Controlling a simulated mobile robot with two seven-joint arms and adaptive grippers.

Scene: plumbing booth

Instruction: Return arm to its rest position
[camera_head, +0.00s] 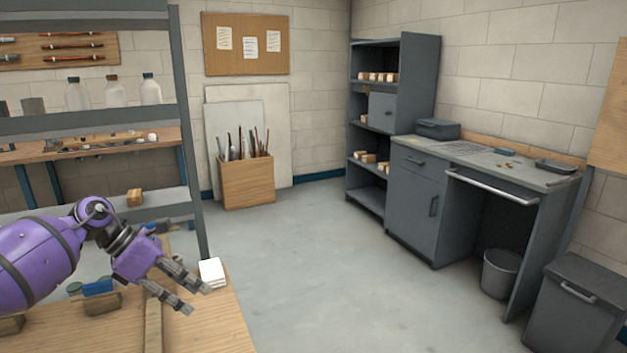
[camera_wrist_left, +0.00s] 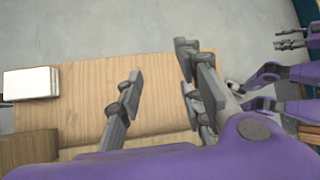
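My left arm comes in from the left in the head view, over the wooden bench top (camera_head: 225,320). Its gripper (camera_head: 196,298) is open, with the two fingers apart and nothing between them. The left wrist view also shows this gripper (camera_wrist_left: 158,62) open and empty above the bench (camera_wrist_left: 90,90). More purple and grey parts of my own body show at the right of the left wrist view, with small grey finger-like parts at the upper right. They may belong to my right gripper (camera_wrist_left: 290,39), whose opening is unclear. The head view does not show the right gripper.
A white stack (camera_head: 212,273) lies at the bench edge, close to the left gripper. A blue object (camera_head: 98,287) and wooden pieces lie under the arm. A grey shelf post (camera_head: 190,130) stands behind. The floor (camera_head: 320,260) is clear; a grey workbench (camera_head: 480,160) stands right.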

